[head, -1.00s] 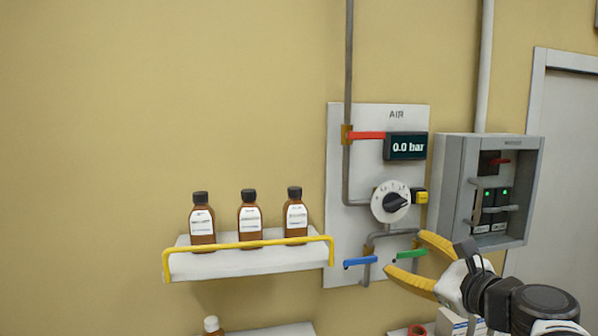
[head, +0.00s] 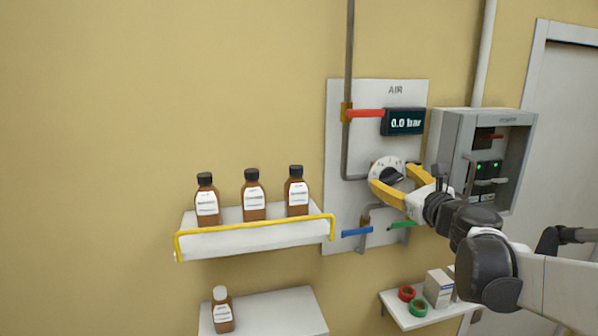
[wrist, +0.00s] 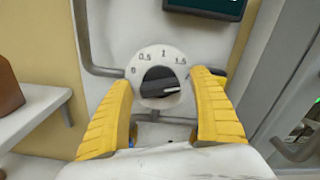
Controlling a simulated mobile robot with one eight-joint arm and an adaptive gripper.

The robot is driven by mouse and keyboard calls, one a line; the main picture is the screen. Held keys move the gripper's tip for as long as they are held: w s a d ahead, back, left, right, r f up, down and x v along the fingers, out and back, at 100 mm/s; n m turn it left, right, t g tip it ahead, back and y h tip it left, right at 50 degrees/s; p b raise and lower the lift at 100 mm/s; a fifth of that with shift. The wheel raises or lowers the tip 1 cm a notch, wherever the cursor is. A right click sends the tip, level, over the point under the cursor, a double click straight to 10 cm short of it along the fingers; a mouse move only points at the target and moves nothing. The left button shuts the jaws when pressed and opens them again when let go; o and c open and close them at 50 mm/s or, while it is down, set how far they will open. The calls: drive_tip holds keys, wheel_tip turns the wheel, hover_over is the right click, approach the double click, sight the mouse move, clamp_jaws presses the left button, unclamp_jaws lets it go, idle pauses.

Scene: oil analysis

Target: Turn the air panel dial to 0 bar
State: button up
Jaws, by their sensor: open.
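The AIR panel (head: 350,105) is a pale board on the wall. Its dark display (head: 404,121) reads 0.0 bar. The white dial (head: 385,163) sits below the display. In the wrist view the dial (wrist: 148,58) shows marks 0, 0.5, 1 and 1.5, with 0 at the left. Its black knob (wrist: 158,86) has a light line at its right side, pointing right and away from the 0 mark. My gripper (head: 392,178) is open at the dial, its yellow fingers on either side of the knob. In the wrist view my gripper (wrist: 160,82) shows gaps between fingers and knob.
A red lever (head: 365,113) is above, a blue lever (head: 357,232) and a green lever (head: 400,225) below the dial. A grey box (head: 455,150) stands close at the right. A shelf (head: 255,237) with yellow rail and brown bottles is at the left.

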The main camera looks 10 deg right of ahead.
drive_tip(key=shift+w, duration=0.15)
drive_tip(key=c, duration=1.2)
